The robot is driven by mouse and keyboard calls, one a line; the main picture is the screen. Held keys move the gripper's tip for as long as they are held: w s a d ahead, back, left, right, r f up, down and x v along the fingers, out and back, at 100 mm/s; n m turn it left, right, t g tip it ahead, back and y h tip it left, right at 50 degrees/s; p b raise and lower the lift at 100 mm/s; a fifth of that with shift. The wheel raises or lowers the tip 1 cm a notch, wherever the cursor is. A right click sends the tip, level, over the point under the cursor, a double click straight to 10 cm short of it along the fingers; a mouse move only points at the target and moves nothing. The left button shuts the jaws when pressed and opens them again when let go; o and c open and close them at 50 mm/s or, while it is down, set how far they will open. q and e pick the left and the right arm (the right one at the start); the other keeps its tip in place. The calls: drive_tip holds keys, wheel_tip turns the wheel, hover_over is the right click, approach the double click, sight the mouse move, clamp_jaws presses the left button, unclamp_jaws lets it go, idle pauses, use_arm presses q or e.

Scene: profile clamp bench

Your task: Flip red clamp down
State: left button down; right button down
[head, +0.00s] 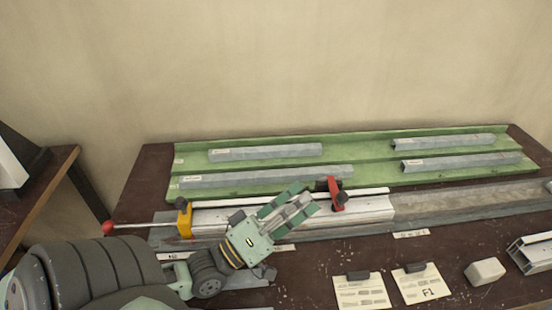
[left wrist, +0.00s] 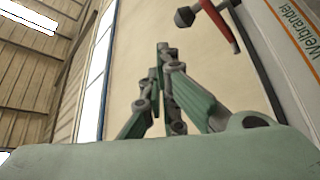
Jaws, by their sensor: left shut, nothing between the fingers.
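The red clamp (head: 335,193) stands on the grey profile rail (head: 360,208) near the middle of the bench, with dark knobs beside its red part. In the left wrist view the red clamp (left wrist: 220,24) is at the upper right, its arm ending in a dark knob; its base is cut off or hidden. My left gripper (head: 309,197) is shut and empty, just left of the red clamp. A small gap seems to remain, but contact is hard to tell. Its closed fingers also show in the left wrist view (left wrist: 164,52). My right gripper is not in view.
A yellow clamp (head: 184,218) with a red-tipped rod sits at the rail's left end. Behind is a green tray (head: 370,168) with several metal profiles. In front lie two labelled sheets (head: 362,292), a pale block (head: 485,271) and a metal profile (head: 534,252).

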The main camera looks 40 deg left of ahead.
use_arm(q)
drive_tip(key=s+a, duration=0.1)
drive_tip(key=s, duration=0.5)
drive_tip(key=shift+a, duration=0.35)
drive_tip(key=shift+s+r, duration=0.1)
